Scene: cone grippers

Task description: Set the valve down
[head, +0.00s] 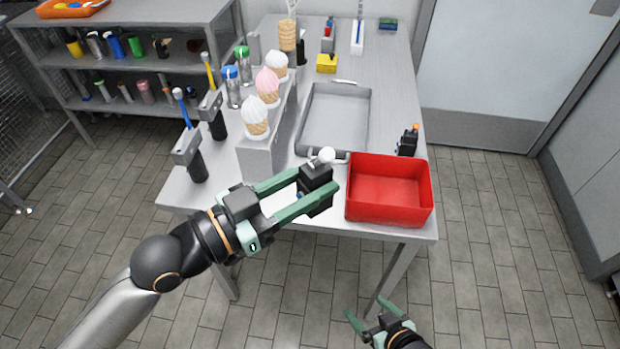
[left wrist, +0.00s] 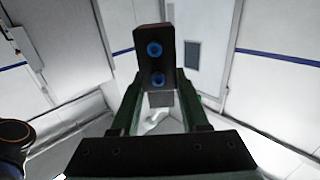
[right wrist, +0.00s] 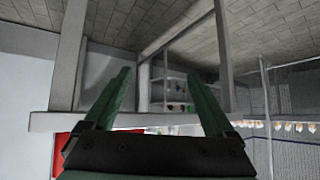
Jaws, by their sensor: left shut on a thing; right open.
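The valve (head: 316,186) is a dark block with a pale round knob on top. My left gripper (head: 309,192) is shut on it, over the near edge of the table (head: 330,221), left of the red bin. In the left wrist view the valve (left wrist: 155,62) shows two blue-ringed ports between the fingers. Whether it touches the tabletop I cannot tell. My right gripper (head: 370,309) is open and empty, low in front of the table; its spread fingers also show in the right wrist view (right wrist: 160,105).
A red bin (head: 389,212) stands at the near right corner, with a small black device (head: 408,141) behind it. A grey tray (head: 336,119) lies behind the valve. A cone stand (head: 262,160) and tool holders (head: 196,167) fill the left side. Little bare table shows near the front.

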